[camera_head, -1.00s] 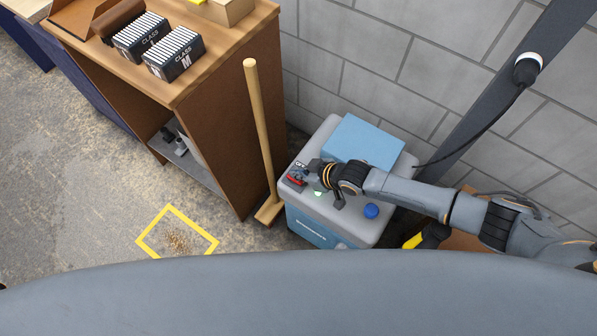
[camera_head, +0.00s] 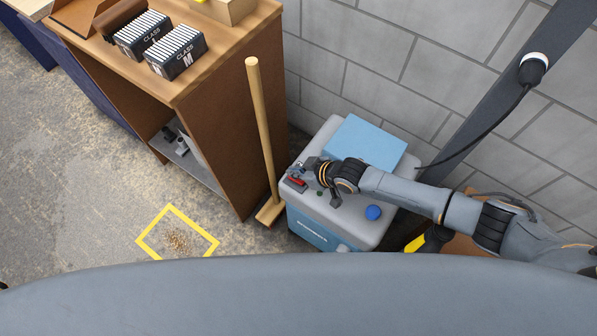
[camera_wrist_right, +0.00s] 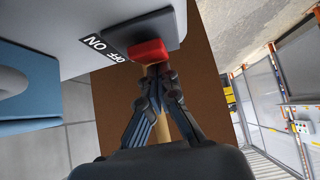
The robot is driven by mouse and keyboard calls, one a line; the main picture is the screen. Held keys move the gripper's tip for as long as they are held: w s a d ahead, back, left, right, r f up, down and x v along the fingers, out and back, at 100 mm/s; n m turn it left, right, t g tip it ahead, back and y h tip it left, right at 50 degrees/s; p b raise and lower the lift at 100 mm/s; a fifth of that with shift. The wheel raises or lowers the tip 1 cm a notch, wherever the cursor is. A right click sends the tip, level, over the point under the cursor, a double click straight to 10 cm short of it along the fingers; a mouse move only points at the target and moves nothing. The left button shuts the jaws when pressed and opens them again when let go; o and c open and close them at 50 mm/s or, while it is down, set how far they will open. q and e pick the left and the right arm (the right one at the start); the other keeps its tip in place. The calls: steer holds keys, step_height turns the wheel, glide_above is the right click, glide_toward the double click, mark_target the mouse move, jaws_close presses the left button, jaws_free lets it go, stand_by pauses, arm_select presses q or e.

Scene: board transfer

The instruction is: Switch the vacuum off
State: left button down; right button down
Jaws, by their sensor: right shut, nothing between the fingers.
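The vacuum (camera_head: 330,217) is a blue box with a light grey top, standing on the floor by the wall. Its red switch (camera_head: 297,182) is at the top's left edge. In the wrist view, the red switch (camera_wrist_right: 149,52) sits on a dark plate beside the word OFF, away from ON. A small dark green lamp (camera_head: 319,193) is on the top. My right gripper (camera_head: 303,170) is shut and empty, its tips close to the switch; in the wrist view the tips (camera_wrist_right: 158,76) are right by the red part, and I cannot tell whether they touch. My left gripper is out of view.
A wooden broom (camera_head: 262,130) stands between the vacuum and the brown cabinet (camera_head: 235,130). A blue block (camera_head: 362,142) and a blue knob (camera_head: 373,213) are on the vacuum's top. A yellow floor square (camera_head: 205,232) frames some debris.

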steer(key=shift+w+a, duration=0.15)
steer(key=shift+r, duration=0.15)
steer(key=shift+r+p, duration=0.3)
steer(key=shift+p, duration=0.05)
steer(key=r+p, duration=0.3)
steer(key=shift+w+a+r+p, duration=0.15)
steer(key=shift+a+r+p, duration=0.15)
steer(key=shift+r+p, duration=0.1)
steer(key=r+v, duration=0.1)
steer(key=v, duration=0.8)
steer(key=shift+w+a, duration=0.25)
steer(key=shift+r, duration=0.1)
